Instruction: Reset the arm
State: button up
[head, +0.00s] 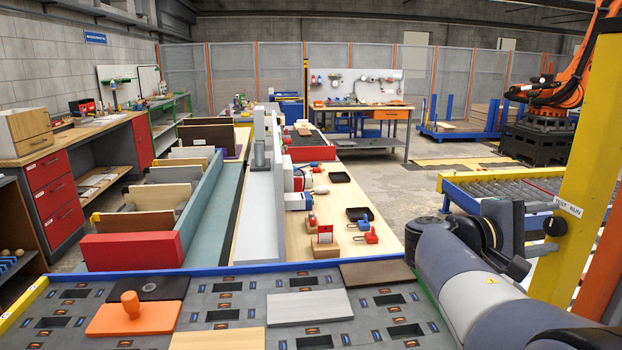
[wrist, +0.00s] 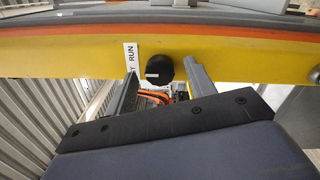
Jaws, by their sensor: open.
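My arm (head: 440,270) reaches in from the lower right in the head view, folded beside the yellow post (head: 585,140). My gripper (wrist: 160,78) is open in the wrist view, its two grey fingers spread apart with nothing held between them. A round black knob (wrist: 159,68) on the yellow beam shows between the fingers, beyond the tips. The contact or gap between fingers and knob cannot be told. The knob also shows on the post in the head view (head: 555,226), beside a RUN label. The fingers are not clearly visible in the head view.
A grey slotted board bench (head: 240,305) lies in front, with an orange handled plate (head: 135,318) and several flat boards. Beyond are a teal tray of panels (head: 205,215) and a wooden strip with small parts. A roller conveyor (head: 500,190) stands behind my arm.

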jog(key=m+b, duration=0.1)
jog(key=m, duration=0.1)
jog(key=m+b, duration=0.1)
jog(key=m, duration=0.1)
jog(key=shift+f+m+b, duration=0.2)
jog(key=shift+m+b, duration=0.1)
jog(key=shift+b, duration=0.05)
jog(key=m+b, duration=0.2)
jog(key=m, duration=0.2)
jog(key=shift+r, duration=0.1)
jog(key=m+b, duration=0.1)
jog(key=m, duration=0.2)
jog(key=shift+m, duration=0.4)
jog(key=m, duration=0.4)
jog(key=shift+r+b, duration=0.15)
jog(key=shift+b, duration=0.15)
jog(key=shift+g, duration=0.3)
